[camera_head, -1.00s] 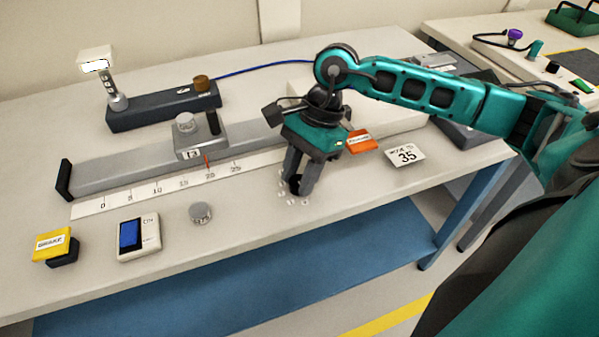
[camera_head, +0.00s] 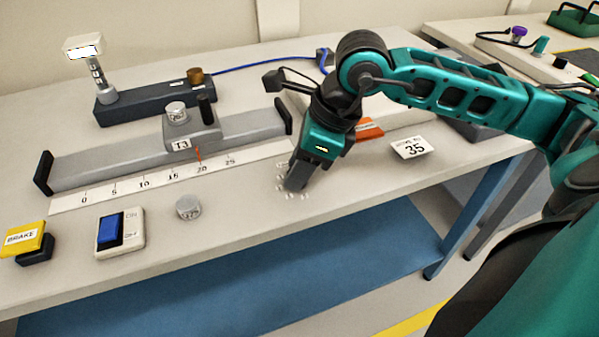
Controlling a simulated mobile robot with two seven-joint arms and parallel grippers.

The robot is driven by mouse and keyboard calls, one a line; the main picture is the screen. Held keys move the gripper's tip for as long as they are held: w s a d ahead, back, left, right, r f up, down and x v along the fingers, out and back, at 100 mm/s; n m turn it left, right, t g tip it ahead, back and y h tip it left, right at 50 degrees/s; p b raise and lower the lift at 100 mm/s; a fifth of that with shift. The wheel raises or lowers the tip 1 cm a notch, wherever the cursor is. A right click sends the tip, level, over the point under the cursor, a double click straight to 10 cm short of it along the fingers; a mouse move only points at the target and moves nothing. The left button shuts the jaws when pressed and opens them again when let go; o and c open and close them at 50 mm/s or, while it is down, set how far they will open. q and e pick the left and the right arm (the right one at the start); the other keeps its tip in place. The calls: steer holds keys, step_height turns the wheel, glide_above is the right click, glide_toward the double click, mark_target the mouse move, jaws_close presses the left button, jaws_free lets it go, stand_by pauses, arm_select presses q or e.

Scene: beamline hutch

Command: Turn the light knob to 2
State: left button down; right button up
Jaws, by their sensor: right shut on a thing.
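The light knob is on the tabletop inside a ring of small pale marks (camera_head: 282,189). My right gripper (camera_head: 294,184) points down at it, with its fingertips low in the middle of that ring. The gripper is turned so that its fingers show nearly edge-on. It is shut on the knob, which the fingers hide. I cannot read which mark the knob points to. My left gripper is not in view.
A grey rail (camera_head: 105,165) with a carriage lies behind a white scale (camera_head: 130,183). A blue rocker switch (camera_head: 110,229), a yellow brake button (camera_head: 22,237) and a round metal knob (camera_head: 188,207) stand left. A "35" card (camera_head: 410,148) lies right.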

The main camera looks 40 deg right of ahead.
steer(key=m+t+h+b, duration=0.1)
steer(key=m+b, duration=0.1)
steer(key=m, duration=0.2)
steer(key=shift+f, duration=0.1)
steer(key=shift+a+m+h+b, duration=0.1)
steer(key=shift+m+h+b, duration=0.35)
steer(key=shift+m, duration=0.95)
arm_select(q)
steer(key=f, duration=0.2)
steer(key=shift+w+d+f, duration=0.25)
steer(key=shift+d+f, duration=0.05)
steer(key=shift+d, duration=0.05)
arm_select(e)
steer(key=shift+h, duration=0.25)
steer(key=shift+s, duration=0.1)
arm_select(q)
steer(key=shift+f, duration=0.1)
arm_select(e)
steer(key=o, duration=1)
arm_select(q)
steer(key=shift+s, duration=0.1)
arm_select(e)
steer(key=shift+o, duration=0.2)
